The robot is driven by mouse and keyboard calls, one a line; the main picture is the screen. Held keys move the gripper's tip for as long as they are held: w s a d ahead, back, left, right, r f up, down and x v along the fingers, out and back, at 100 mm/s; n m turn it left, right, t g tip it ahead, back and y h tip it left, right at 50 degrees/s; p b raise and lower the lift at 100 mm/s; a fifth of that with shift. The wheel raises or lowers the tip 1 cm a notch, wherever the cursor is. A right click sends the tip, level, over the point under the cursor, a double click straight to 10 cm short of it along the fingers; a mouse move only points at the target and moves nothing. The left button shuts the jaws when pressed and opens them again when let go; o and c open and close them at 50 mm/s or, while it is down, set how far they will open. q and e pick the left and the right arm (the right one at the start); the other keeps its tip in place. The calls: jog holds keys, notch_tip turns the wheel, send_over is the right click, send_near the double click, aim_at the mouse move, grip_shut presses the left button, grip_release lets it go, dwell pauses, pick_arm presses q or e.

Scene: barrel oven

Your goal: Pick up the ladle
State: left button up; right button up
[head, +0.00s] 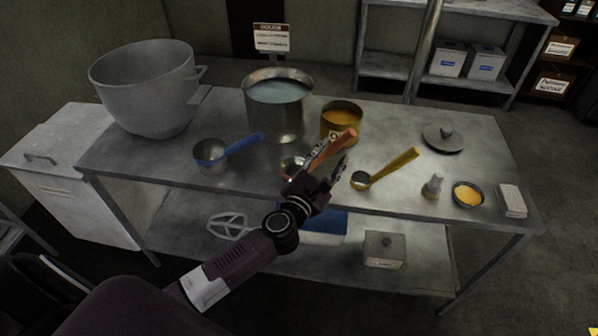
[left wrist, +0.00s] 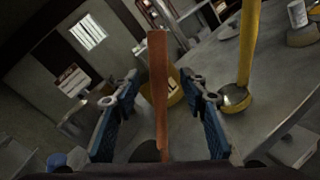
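Three ladles rest on the metal table (head: 240,182). The orange-handled ladle (head: 338,142) is in the middle, its bowl (head: 290,165) partly hidden by my gripper. The blue ladle (head: 222,150) is to the left and the yellow ladle (head: 388,168) to the right. My left gripper (head: 331,160) is open at the orange handle. In the left wrist view the orange handle (left wrist: 158,85) stands between the two open fingers of my left gripper (left wrist: 164,110), with a gap on each side. The yellow ladle (left wrist: 246,55) shows to the right there. My right gripper is not in view.
A big grey pot (head: 145,90), a metal pot of pale liquid (head: 278,112) and a yellow container (head: 342,118) stand behind the ladles. A lid (head: 442,138), a shaker (head: 432,187), a small bowl (head: 467,195) and a pale block (head: 511,201) are at the right.

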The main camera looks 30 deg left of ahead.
aim_at(336, 147)
pick_arm(q)
jog(key=w, duration=0.4)
jog(key=shift+w, duration=0.35)
grip_shut()
